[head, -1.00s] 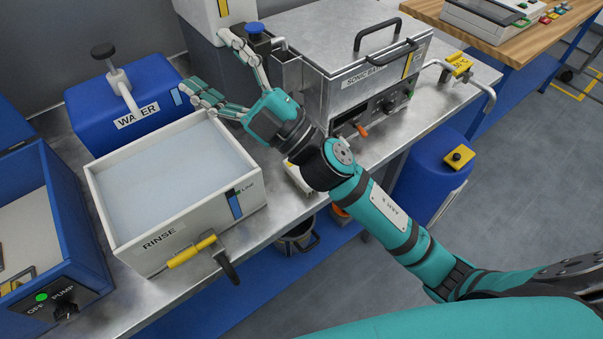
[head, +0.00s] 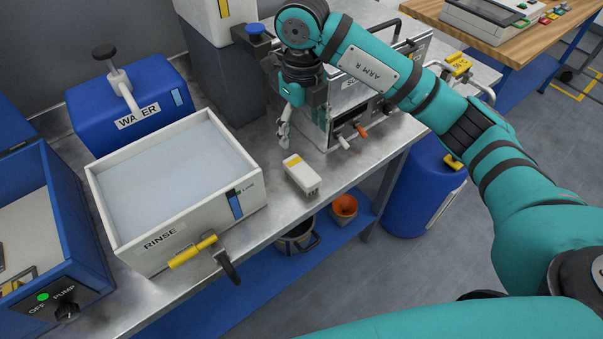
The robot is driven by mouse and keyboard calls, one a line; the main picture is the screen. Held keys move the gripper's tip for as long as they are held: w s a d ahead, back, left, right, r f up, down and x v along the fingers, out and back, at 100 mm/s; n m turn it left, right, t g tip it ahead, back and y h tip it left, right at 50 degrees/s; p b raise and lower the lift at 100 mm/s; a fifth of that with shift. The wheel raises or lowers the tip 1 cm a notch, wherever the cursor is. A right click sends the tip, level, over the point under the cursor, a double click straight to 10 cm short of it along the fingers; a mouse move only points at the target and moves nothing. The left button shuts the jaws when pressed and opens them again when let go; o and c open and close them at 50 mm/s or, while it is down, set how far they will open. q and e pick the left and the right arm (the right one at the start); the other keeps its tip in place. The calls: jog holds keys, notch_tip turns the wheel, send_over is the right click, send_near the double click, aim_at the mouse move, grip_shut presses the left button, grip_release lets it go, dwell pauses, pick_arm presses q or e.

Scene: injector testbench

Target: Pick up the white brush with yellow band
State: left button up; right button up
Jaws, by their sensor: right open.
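The white brush with a yellow band (head: 302,176) lies on the metal bench near its front edge, just right of the rinse tray. Its yellow band is toward the far end. My right gripper (head: 284,138) points down behind the brush, beside the sonic bath, with its fingers apart from the brush. It is open and appears empty; its fingers are seen nearly edge-on. My left gripper is out of view.
The rinse tray (head: 252,188) stands left of the brush. The sonic bath (head: 316,122), with levers at its front, stands to the right and is partly hidden by my arm. A blue water container (head: 90,106) is at the back left.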

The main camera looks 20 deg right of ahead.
jog(key=p, duration=0.2)
send_over(302, 169)
jog(key=f, duration=0.8)
jog(key=shift+s+f, duration=0.3)
jog(key=shift+f, duration=0.05)
jog(key=shift+w+f+p, duration=0.1)
jog(key=shift+f+p, duration=0.4)
jog(key=shift+f, duration=0.05)
notch_tip(302, 169, down, 4)
jog(key=shift+w+r+p, duration=0.15)
jog(key=shift+r+p, duration=0.05)
jog(key=shift+p, duration=0.5)
jog(key=shift+f, duration=0.35)
jog(key=shift+c, duration=0.4)
jog(key=c, duration=1.2)
jog(key=shift+w+r, duration=0.1)
jog(key=shift+r, duration=0.05)
